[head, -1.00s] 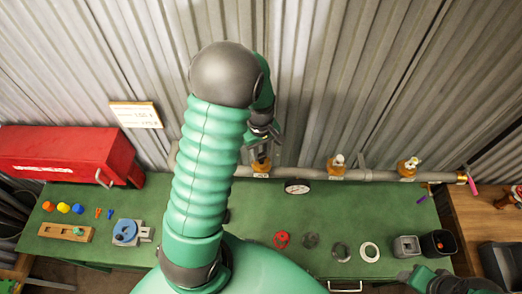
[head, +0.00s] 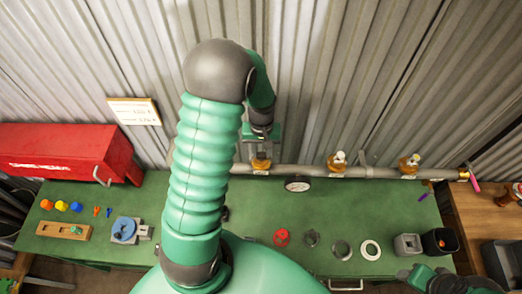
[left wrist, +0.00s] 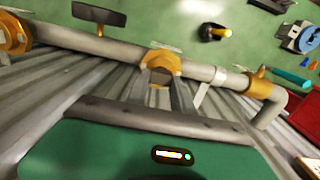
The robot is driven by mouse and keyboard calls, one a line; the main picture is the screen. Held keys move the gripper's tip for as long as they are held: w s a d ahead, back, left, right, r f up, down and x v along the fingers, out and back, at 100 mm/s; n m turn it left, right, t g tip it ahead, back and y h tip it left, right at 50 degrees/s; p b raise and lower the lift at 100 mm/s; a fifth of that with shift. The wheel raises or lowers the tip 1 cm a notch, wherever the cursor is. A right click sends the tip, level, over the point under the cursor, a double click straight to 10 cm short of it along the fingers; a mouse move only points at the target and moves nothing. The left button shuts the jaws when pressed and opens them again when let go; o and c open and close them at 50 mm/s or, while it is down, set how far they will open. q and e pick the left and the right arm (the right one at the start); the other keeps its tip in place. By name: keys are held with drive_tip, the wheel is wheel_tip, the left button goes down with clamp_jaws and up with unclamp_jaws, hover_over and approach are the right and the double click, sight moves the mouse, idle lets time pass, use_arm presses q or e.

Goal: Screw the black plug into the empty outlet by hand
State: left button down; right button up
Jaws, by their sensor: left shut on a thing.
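My left gripper (head: 262,148) is at the leftmost brass outlet (head: 261,165) on the grey pipe. In the left wrist view, the fingers (left wrist: 160,86) reach up to the same outlet (left wrist: 161,60), one on each side of a small dark brownish piece (left wrist: 159,77). The jaws are shut on this piece, which I take for the black plug; it is mostly hidden. I cannot tell how far it sits in the outlet. My right arm (head: 425,279) shows at the lower right; its jaws cannot be made out.
Two other brass outlets (head: 337,162) (head: 409,165) carry pale fittings. A gauge (head: 298,186) stands before the pipe. The green bench (head: 330,210) holds a red valve wheel (head: 282,238), rings and cups at right, and a red toolbox (head: 70,152) at left. Corrugated wall rises close behind.

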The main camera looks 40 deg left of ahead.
use_arm(q)
drive_tip(key=m, duration=0.5)
drive_tip(key=shift+w+d+r+p, duration=0.1)
drive_tip(key=shift+p, duration=0.25)
drive_tip(key=shift+m, duration=0.5)
drive_tip(key=m+p, duration=0.1)
drive_tip(key=m, duration=0.1)
drive_tip(key=shift+d+r+m, duration=0.1)
drive_tip(key=shift+m, duration=0.2)
drive_tip(key=shift+m+p, duration=0.4)
drive_tip(key=shift+m, duration=0.7)
drive_tip(key=shift+f+m, duration=0.2)
drive_tip(key=shift+m, duration=0.2)
drive_tip(key=c, duration=1.1)
unclamp_jaws()
drive_tip(key=shift+d, duration=0.1)
